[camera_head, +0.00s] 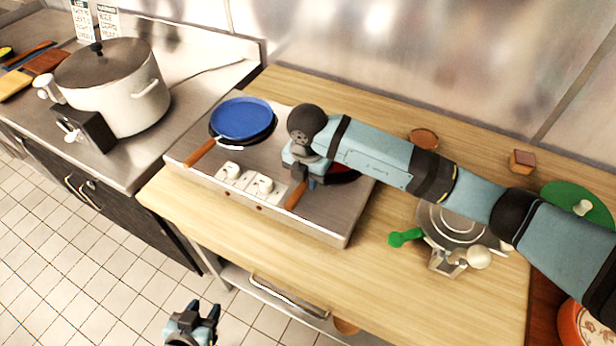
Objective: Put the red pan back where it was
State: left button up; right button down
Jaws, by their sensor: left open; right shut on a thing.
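The red pan (343,175) is at the right side of the steel two-burner cooktop (320,222), mostly hidden behind my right arm. Its brown handle (296,195) points toward the front edge. My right gripper (304,181) is shut on the red pan, at its handle. I cannot tell whether the pan rests on the burner or is slightly above it. A blue pan (242,118) sits on the left burner, its brown handle pointing front-left. My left gripper (207,318) is open and empty, low over the floor in front of the table.
The cooktop stands on a wooden table (400,285). A large pot (125,95) stands on the steel counter at left. A round metal device (455,222) with a green handle (404,237), a green lid (578,206) and a small wooden block (522,161) are at right.

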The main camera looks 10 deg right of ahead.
jog(key=shift+f, duration=0.4)
jog(key=shift+f, duration=0.2)
jog(key=c, duration=1)
grip_release()
jog(key=shift+r, duration=0.15)
